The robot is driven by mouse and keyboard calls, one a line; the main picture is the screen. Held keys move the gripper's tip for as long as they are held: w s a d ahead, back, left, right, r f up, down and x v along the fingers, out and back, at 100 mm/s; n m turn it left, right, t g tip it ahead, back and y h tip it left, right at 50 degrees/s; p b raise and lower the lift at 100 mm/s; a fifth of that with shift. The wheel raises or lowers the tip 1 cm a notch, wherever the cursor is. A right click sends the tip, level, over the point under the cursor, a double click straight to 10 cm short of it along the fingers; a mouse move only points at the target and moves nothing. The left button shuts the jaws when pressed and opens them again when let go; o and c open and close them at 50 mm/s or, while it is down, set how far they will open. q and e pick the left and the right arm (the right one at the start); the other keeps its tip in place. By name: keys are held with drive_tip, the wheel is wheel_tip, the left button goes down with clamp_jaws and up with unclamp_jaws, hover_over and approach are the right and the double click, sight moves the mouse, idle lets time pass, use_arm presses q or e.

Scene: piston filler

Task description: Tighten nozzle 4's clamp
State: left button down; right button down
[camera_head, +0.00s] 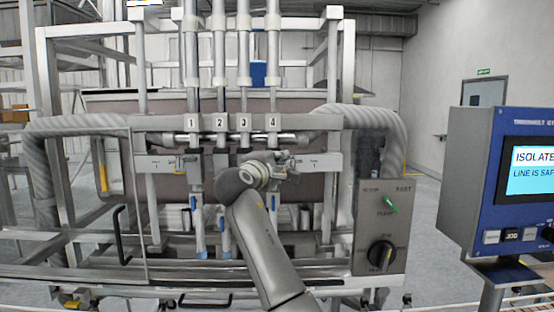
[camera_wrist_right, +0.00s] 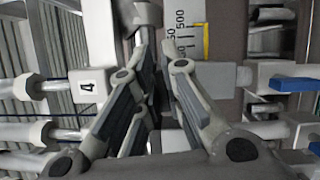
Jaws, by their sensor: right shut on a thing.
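In the head view the number 4 plate (camera_head: 272,123) is the rightmost of the numbered plates on the filler's crossbar, under nozzle 4's metal tube (camera_head: 272,65). My right gripper (camera_head: 287,164) is just below this plate, in front of the lower bar. In the right wrist view the same number 4 plate (camera_wrist_right: 88,86) lies left of my right gripper (camera_wrist_right: 158,60). The fingers are closed in on a thing at nozzle 4, which I take to be its clamp. The clamp is mostly hidden by the fingers, so its setting cannot be told. My left gripper is out of view.
A grey control box (camera_head: 381,225) with a green switch and a black rotary knob stands right of my arm. A blue screen panel (camera_head: 530,170) is at the far right. Ribbed hoses (camera_head: 390,130) curve at both sides. A yellow-edged scale (camera_wrist_right: 190,40) shows beyond the fingers.

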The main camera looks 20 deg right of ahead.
drive_tip(key=shift+f+m, duration=0.15)
drive_tip(key=shift+m, duration=0.35)
drive_tip(key=shift+g, duration=0.4)
drive_tip(key=c, duration=1.6)
unclamp_jaws()
drive_tip(key=shift+o, duration=0.2)
drive_tip(key=v, duration=1.2)
drive_tip(key=shift+d, duration=0.1)
